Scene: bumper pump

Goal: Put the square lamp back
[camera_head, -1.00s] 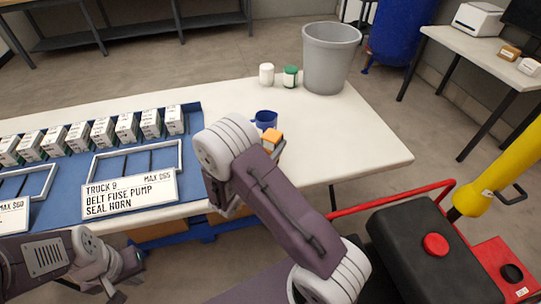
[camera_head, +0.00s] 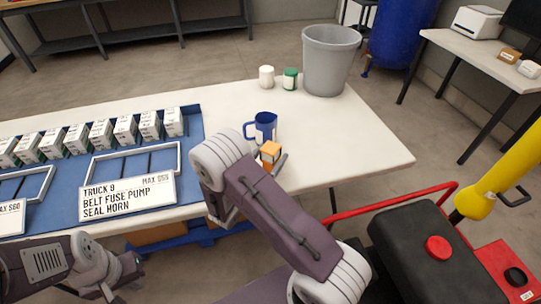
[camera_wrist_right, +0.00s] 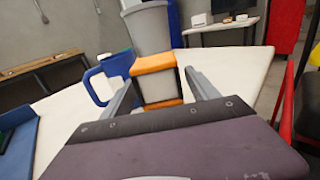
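The square lamp (camera_head: 270,152), a small block with an orange frame and a pale face, is at the right gripper (camera_head: 272,160) over the white table. In the right wrist view the lamp (camera_wrist_right: 157,82) sits between the two grey fingers of the right gripper (camera_wrist_right: 160,92), which is shut on it. Whether the lamp touches the tabletop is unclear. My left gripper (camera_head: 118,287) is low at the left, in front of the table and away from the lamp; its fingertips are hard to make out.
A blue mug (camera_head: 264,127) stands just behind the lamp. A grey bin (camera_head: 330,62), a white jar (camera_head: 266,77) and a green-and-white jar (camera_head: 290,79) stand at the back. A blue tray (camera_head: 196,150) with several boxes lies left. The table's right part (camera_head: 360,140) is clear.

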